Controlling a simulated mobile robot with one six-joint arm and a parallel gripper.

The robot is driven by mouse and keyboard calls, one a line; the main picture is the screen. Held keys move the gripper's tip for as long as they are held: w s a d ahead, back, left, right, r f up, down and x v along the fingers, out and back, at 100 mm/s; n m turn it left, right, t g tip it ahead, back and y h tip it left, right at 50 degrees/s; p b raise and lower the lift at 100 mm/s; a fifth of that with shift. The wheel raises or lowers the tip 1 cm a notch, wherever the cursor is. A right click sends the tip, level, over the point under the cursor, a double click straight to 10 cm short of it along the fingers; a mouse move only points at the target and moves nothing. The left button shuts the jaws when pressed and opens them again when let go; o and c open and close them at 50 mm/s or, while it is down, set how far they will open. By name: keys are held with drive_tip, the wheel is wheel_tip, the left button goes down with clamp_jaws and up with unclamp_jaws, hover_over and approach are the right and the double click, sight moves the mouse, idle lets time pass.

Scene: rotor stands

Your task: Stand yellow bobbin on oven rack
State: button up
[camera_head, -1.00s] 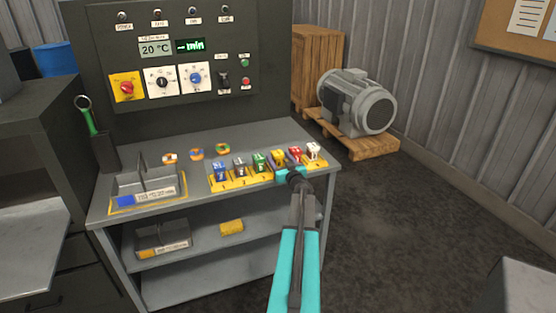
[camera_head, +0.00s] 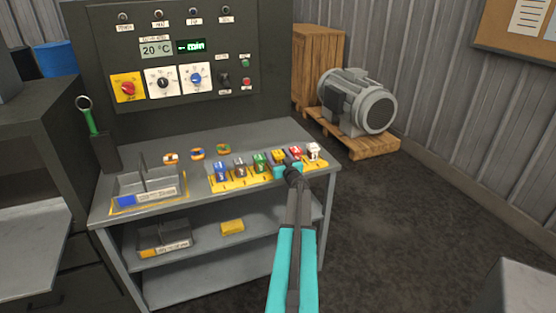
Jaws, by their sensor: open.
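The yellow bobbin (camera_head: 278,155) stands in a row of coloured bobbins on the bench top, between the green and red ones. My gripper (camera_head: 283,167) is open, at the front of the yellow bobbin and overlapping its lower part in the picture. I cannot tell whether the fingers touch the bobbin or reach around it. I cannot make out an oven rack in this view.
Blue (camera_head: 222,172), grey (camera_head: 240,168), green (camera_head: 260,162), red (camera_head: 295,153) and white (camera_head: 313,151) bobbins stand close by on yellow-marked places. A divided grey tray (camera_head: 147,186) sits at the bench's left. A motor (camera_head: 357,101) rests on a pallet behind.

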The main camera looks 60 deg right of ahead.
sight(276, 151)
drive_tip(key=shift+x, duration=1.4)
drive_tip(key=shift+c, duration=0.4)
drive_tip(key=c, duration=1.4)
drive_tip(key=shift+r, duration=0.1)
drive_tip(key=shift+r, duration=0.5)
drive_tip(key=shift+s+a+r, duration=0.1)
drive_tip(key=shift+s+r, duration=0.05)
drive_tip(key=shift+r, duration=0.4)
drive_tip(key=shift+s+a+r, duration=0.1)
drive_tip(key=shift+s+r, duration=0.1)
drive_tip(key=shift+r, duration=0.4)
drive_tip(key=v, duration=0.5)
drive_tip(key=r+b+v, duration=0.1)
drive_tip(key=v, duration=0.4)
drive_tip(key=b+v, duration=0.1)
drive_tip(key=v, duration=0.4)
drive_tip(key=shift+a+r, duration=0.1)
drive_tip(key=shift+r, duration=0.15)
